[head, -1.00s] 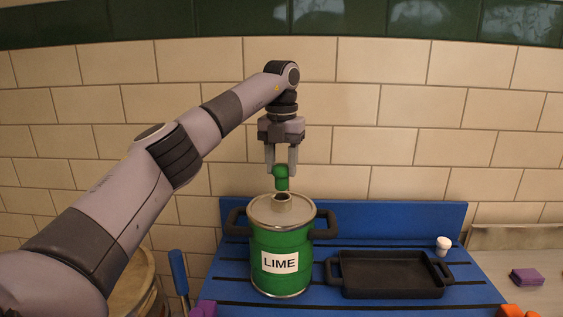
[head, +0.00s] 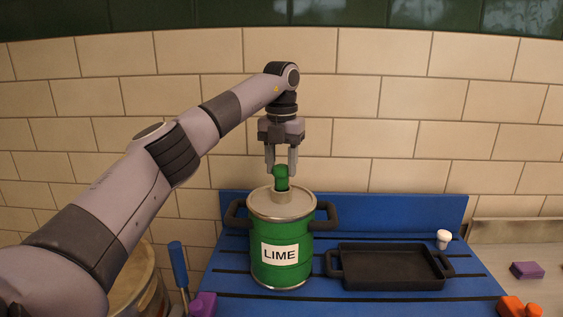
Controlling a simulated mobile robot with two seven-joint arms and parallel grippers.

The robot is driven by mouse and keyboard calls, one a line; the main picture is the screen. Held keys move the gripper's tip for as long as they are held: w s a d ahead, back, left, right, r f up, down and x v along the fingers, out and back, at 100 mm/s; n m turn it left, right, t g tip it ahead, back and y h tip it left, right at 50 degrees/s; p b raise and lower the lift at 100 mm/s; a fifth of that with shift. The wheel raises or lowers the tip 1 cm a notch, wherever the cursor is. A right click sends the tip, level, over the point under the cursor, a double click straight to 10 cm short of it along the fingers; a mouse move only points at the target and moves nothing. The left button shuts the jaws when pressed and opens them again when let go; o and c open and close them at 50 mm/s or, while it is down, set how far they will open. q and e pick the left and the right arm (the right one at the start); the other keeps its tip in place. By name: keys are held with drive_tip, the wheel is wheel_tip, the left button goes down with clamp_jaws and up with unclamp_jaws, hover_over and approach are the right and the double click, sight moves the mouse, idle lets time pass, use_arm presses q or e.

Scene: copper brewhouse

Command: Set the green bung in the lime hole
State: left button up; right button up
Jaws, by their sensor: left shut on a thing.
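The green bung (head: 281,178) has a rounded top and a narrower lower part. My left gripper (head: 281,168) is shut on its top and holds it upright, directly over the lime keg. The green keg (head: 256,230), with a white LIME label (head: 280,254), stands on the blue bench. A short grey neck (head: 281,197) with the hole rises from its pale lid. The bung's lower end meets the neck's mouth and hides most of the hole; how far it is inside I cannot tell. My right gripper is not in view.
A black two-handled tray (head: 390,268) lies empty right of the keg on the blue bench (head: 345,224). A white bung (head: 443,238) stands behind its right end. Purple (head: 527,270) and orange pieces (head: 511,306) lie at right. A blue-handled tool (head: 178,264) is at left.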

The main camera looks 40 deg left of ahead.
sight(282, 166)
use_arm(q)
drive_tip(key=shift+f, duration=0.5)
drive_tip(key=o, duration=1.2)
drive_tip(key=shift+o, duration=0.2)
wheel_tip(282, 166, up, 3)
drive_tip(key=p, duration=0.3)
drive_tip(key=shift+r, duration=0.15)
drive_tip(key=shift+r+p, duration=0.3)
drive_tip(key=shift+r, duration=0.6)
wheel_tip(282, 166, up, 7)
